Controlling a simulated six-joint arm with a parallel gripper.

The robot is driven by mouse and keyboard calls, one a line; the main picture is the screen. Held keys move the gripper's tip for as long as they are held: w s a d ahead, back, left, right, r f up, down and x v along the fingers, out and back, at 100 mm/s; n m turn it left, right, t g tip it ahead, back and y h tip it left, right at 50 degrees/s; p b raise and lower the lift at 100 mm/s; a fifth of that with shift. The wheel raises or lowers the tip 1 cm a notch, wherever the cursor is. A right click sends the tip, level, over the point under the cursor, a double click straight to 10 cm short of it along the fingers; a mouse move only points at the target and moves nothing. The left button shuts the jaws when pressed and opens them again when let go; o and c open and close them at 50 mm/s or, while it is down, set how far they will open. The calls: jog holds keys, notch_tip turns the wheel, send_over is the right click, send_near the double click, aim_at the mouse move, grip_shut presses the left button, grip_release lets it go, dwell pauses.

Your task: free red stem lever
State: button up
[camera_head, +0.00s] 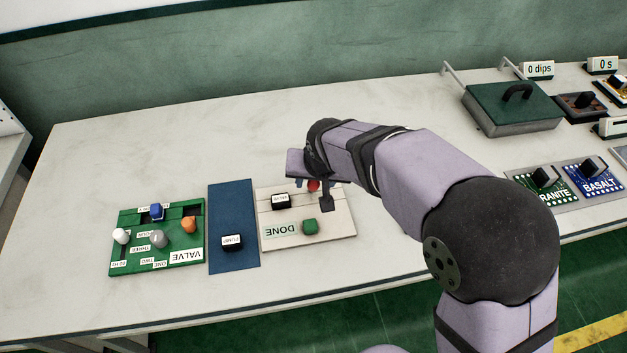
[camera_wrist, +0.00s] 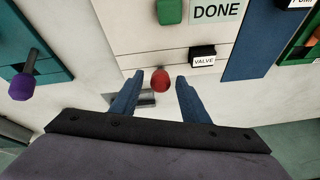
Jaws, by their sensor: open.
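The red knob of the stem lever (camera_head: 313,186) stands at the far edge of the cream board (camera_head: 340,235), partly hidden by my gripper. In the wrist view the red knob (camera_wrist: 160,78) shows between the two blue fingers. My gripper (camera_wrist: 160,84) is open, with a finger on each side of the knob and a visible gap at both sides. Whether the fingers are level with the knob or above it cannot be told. A grey metal piece (camera_wrist: 147,101) lies just below the knob in the picture, partly behind the left finger.
The cream board has a black VALVE block (camera_head: 280,202) and a green button (camera_head: 310,227). Left are a blue mat (camera_head: 230,200) with a PUMP block (camera_head: 232,242) and a green board (camera_head: 190,258) with several knobs. A purple knob (camera_wrist: 22,87) shows in the wrist view.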

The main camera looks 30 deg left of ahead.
jog(key=shift+x, duration=0.8)
grip_shut()
jog(key=shift+w+a+r+p, duration=0.15)
jog(key=shift+r+p, duration=0.2)
jog(key=shift+p, duration=0.75)
jog(key=p, duration=0.1)
jog(key=g+h+p, duration=0.1)
jog(key=p, duration=0.1)
jog(key=shift+w+a+r+p, duration=0.2)
jog(key=shift+w+a+p, duration=0.05)
jog(key=shift+w+p, duration=0.05)
jog(key=w+a+g+h+p, duration=0.1)
jog(key=h+p, duration=0.1)
jog(key=p, duration=0.2)
jog(key=shift+f+g+p, duration=0.1)
jog(key=shift+g+p, duration=0.2)
jog(key=shift+g, duration=0.1)
jog(key=shift+w+a+f, duration=0.1)
